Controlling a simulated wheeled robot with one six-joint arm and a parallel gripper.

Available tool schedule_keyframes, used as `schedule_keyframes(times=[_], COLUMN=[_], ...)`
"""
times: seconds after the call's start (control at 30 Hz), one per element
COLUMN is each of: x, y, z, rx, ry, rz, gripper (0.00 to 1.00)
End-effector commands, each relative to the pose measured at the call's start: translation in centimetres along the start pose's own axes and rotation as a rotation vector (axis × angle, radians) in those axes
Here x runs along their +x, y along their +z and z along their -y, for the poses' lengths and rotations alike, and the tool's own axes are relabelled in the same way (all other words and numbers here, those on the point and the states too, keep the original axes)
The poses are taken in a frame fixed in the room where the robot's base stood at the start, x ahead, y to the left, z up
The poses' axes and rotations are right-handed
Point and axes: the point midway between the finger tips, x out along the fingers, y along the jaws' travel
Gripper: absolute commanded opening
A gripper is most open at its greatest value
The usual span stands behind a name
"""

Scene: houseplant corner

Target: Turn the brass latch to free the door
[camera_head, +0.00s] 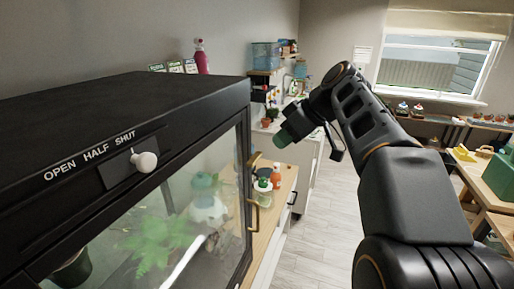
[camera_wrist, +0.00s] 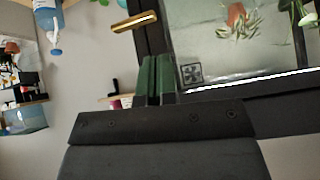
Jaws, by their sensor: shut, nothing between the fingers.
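The brass latch (camera_head: 255,159) sits at the upper part of the right edge of the glass door (camera_head: 196,205) on a black cabinet. In the wrist view, which is upside down, a brass bar (camera_wrist: 134,22) that looks like this latch lies almost level beside the black door frame. My gripper (camera_head: 283,138) has green fingers and is to the right of the latch and a little above it, apart from it. In the wrist view the fingers (camera_wrist: 159,70) are together, empty, with a gap between them and the brass bar. A brass handle (camera_head: 254,216) is lower on the door edge.
Plants stand behind the glass. A wooden bench (camera_head: 279,205) with small bottles is beyond the door edge. The floor (camera_head: 312,215) between benches is clear.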

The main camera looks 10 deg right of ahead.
Motion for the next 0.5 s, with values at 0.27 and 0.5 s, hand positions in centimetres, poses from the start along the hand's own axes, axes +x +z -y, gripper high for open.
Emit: schedule_keyframes(times=[0.27, 0.5], x=[-2.8, -2.8], y=[-2.4, -2.4], z=[-0.9, -0.9], rx=[-0.137, -0.143], ry=[-0.026, -0.026], rz=[-0.065, -0.067], gripper=[0.00, 0.00])
